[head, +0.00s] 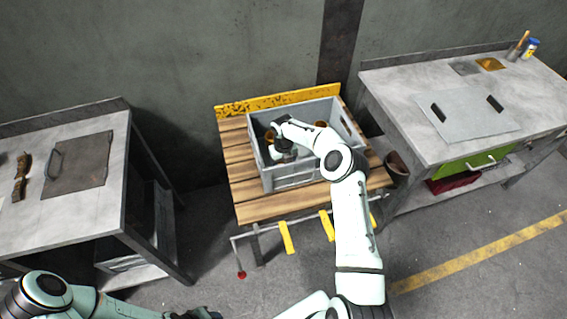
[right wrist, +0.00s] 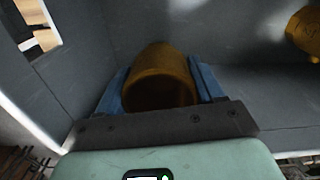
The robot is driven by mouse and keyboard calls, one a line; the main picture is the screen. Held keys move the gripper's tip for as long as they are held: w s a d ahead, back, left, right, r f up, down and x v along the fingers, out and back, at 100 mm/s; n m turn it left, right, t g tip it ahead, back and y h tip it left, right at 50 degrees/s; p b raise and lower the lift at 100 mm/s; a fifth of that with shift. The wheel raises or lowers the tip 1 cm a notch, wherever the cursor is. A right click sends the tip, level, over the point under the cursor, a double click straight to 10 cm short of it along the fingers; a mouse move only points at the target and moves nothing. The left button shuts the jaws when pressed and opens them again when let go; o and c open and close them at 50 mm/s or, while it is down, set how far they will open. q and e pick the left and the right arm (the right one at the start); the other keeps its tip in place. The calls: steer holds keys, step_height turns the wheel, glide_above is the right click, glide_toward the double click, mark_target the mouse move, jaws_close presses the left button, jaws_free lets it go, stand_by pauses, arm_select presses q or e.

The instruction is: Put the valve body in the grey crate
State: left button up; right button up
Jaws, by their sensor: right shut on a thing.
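The grey crate (head: 292,178) stands on a wooden-slatted table in the middle of the head view. My right arm reaches over its near side, and my right gripper (head: 282,150) is down inside the crate. In the right wrist view its blue fingers are shut on a brass-coloured hollow piece, seemingly the valve body (right wrist: 160,78), one finger on each side. The crate's grey walls and floor surround it; I cannot tell whether it touches the floor. My left gripper (head: 197,313) is at the bottom edge of the head view, partly cut off, its jaws unclear.
Another brass-coloured part (right wrist: 306,30) lies in the crate to the right. The slatted table (head: 240,170) has a yellow back rail. A metal bench (head: 90,200) stands left, and another bench (head: 400,85) with a grey plate (head: 465,115) stands right.

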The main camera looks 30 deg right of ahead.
steer(key=o, duration=1.4)
steer(key=shift+s+f, duration=0.1)
steer(key=shift+f, duration=0.1)
steer(key=shift+r, duration=0.1)
step_height(320, 180, up, 13)
steer(key=shift+r, duration=0.1)
